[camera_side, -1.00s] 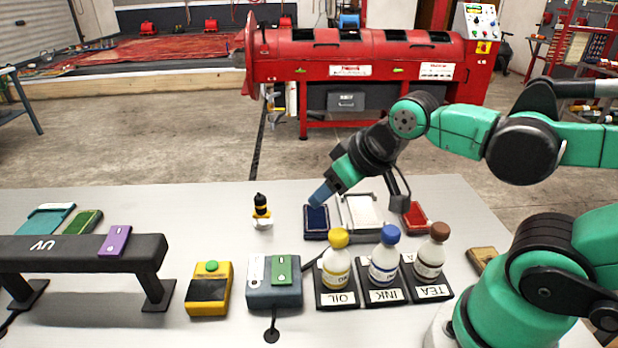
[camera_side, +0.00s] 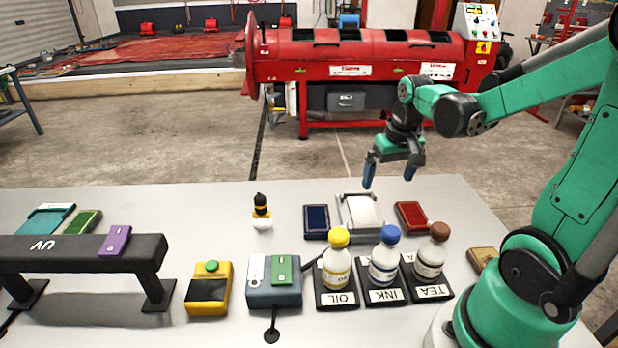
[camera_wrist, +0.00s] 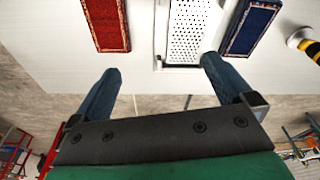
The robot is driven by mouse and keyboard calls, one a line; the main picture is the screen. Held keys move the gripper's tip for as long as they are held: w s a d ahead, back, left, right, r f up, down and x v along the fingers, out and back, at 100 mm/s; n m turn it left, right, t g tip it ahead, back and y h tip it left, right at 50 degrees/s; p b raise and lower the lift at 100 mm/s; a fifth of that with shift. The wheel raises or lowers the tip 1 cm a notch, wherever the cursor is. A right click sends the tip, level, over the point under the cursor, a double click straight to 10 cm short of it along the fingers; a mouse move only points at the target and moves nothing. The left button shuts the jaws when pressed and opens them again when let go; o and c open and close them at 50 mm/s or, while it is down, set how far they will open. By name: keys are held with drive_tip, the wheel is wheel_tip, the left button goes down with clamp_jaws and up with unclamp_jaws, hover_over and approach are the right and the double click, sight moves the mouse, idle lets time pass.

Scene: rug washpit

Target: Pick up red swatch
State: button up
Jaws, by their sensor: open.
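The red swatch (camera_side: 411,215) lies flat on the table, right of the white perforated tray, in the side view. It is a dark-red rectangle with a lighter edge. In the wrist view the red swatch (camera_wrist: 106,24) is at the upper left, ahead of the left finger. My gripper (camera_side: 391,182) is open and empty, raised above the table's far part, its fingers pointing down. In the wrist view my gripper (camera_wrist: 157,72) shows both blue fingers wide apart, with nothing between them.
A white perforated tray (camera_side: 361,213) stands left of the red swatch, then a blue swatch (camera_side: 316,221). Bottles of oil (camera_side: 336,262), ink (camera_side: 384,258) and tea (camera_side: 430,254) stand in front. A small black-and-yellow item (camera_side: 261,210) stands farther left. A tan block (camera_side: 481,257) lies right.

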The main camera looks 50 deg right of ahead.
sight(411, 209)
drive_tip(key=s+d+f+m, duration=0.1)
drive_tip(key=d, duration=0.1)
drive_tip(key=s+d+f+g, duration=0.1)
drive_tip(key=s+d+f+m+y, duration=0.1)
drive_tip(key=d, duration=0.1)
drive_tip(key=shift+s+d+f+m+g, duration=0.3)
drive_tip(key=shift+d, duration=0.05)
drive_tip(key=shift+f, duration=2.7)
drive_tip(key=c, duration=1.2)
drive_tip(key=shift+c, duration=0.2)
drive_tip(key=shift+r, duration=0.15)
